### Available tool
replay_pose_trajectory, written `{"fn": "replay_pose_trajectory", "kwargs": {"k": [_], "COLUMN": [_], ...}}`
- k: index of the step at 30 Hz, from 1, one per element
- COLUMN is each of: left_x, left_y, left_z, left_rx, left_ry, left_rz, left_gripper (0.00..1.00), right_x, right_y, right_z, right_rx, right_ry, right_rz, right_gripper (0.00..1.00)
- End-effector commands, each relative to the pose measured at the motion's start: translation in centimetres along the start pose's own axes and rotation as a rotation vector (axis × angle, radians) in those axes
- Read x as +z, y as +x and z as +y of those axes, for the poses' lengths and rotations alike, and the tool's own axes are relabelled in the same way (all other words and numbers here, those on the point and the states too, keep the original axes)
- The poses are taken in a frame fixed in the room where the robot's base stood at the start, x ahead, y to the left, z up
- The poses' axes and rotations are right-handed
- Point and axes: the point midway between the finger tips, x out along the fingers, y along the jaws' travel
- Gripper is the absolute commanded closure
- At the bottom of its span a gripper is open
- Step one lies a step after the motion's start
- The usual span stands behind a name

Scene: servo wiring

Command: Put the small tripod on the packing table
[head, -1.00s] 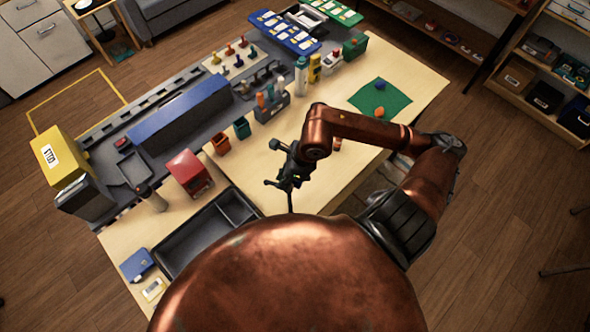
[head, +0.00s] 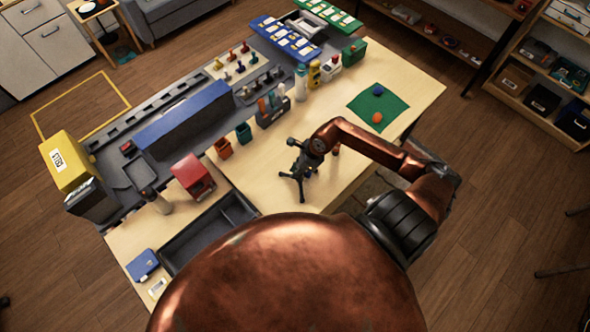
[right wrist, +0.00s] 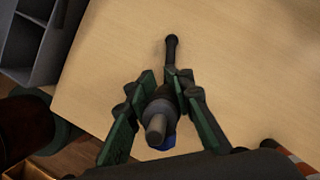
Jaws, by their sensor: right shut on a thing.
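The small black tripod (head: 300,182) is at the front part of the wooden packing table (head: 345,185), with its legs spread. Its feet look on or very near the tabletop; contact is hard to tell. My right gripper (head: 305,152) is at its upper part. In the right wrist view, the right gripper's two green-and-black fingers (right wrist: 160,104) are shut on the tripod's dark column, and one tripod leg (right wrist: 171,52) reaches out over the bare wood. The tripod's other legs are mostly hidden there. My left gripper is not in view.
A dark grey tray (head: 207,238) and a red box (head: 193,176) stand to the left. A green mat (head: 380,108) with a blue and an orange ball lies at the right. Bare wood surrounds the tripod.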

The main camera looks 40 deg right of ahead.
Motion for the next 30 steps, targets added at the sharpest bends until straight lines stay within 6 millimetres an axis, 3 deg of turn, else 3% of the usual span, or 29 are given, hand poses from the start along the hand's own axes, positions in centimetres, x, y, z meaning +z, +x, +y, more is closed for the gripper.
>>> {"fn": "replay_pose_trajectory", "kwargs": {"k": [11,12,18,21,30], "left_x": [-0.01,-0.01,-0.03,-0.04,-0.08], "left_y": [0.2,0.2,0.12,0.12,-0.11], "left_z": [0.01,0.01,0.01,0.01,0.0], "left_rx": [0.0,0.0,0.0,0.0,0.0], "left_ry": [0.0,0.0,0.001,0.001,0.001], "left_rz": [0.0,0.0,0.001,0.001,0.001], "left_gripper": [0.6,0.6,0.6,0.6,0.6], "right_x": [-0.17,-0.23,-0.19,-0.19,-0.09], "right_y": [0.52,0.55,0.47,0.46,0.25], "right_z": [-0.02,0.02,0.02,0.02,0.03], "right_rx": [-0.001,0.0,0.0,0.0,0.0], "right_ry": [0.0,0.0,0.001,0.001,0.001], "right_rz": [-0.001,0.0,0.0,0.0,0.0], "right_gripper": [1.0,0.8,0.66,0.61,0.61]}}
